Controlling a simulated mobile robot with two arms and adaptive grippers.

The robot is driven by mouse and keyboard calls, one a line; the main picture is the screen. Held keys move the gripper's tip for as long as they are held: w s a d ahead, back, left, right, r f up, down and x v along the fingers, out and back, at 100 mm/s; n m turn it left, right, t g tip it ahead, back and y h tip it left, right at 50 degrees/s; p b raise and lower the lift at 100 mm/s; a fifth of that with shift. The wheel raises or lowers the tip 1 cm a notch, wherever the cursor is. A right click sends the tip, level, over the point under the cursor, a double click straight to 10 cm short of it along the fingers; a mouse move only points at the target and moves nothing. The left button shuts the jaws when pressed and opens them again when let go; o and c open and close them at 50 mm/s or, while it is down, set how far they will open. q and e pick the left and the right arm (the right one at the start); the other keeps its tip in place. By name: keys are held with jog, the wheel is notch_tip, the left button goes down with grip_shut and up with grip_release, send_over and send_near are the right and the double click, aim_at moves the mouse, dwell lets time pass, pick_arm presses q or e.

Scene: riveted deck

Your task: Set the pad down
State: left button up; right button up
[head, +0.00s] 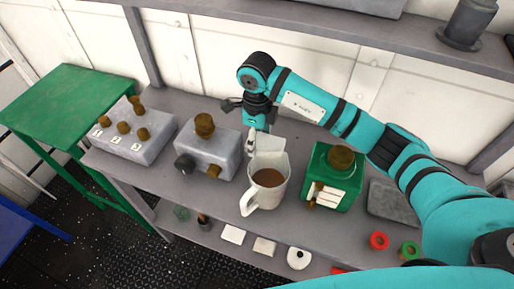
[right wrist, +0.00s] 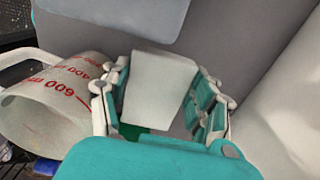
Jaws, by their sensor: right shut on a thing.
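My right gripper (head: 262,135) hangs over the grey bench, just behind a white jug, and is shut on a pale pad (head: 268,148). In the right wrist view the pad (right wrist: 160,88) stands between the two fingers of the gripper (right wrist: 163,100). A small dark green patch shows beneath it there. The jug partly hides the pad's lower part in the head view, so I cannot tell whether the pad touches the bench (head: 200,108). My left gripper is not in view.
The jug (head: 268,195) holds brown liquid; its red markings show in the wrist view (right wrist: 65,95). A grey box with knobs (head: 208,150) stands left, a green box (head: 332,180) right. A grey slab (head: 392,200) lies farther right. Bare bench lies behind the grey box.

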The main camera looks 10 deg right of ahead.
jog(key=shift+f+p, duration=0.55)
jog(key=shift+f, duration=2.55)
jog(key=shift+f, duration=0.1)
jog(key=o, duration=1.1)
jog(key=shift+c, duration=0.2)
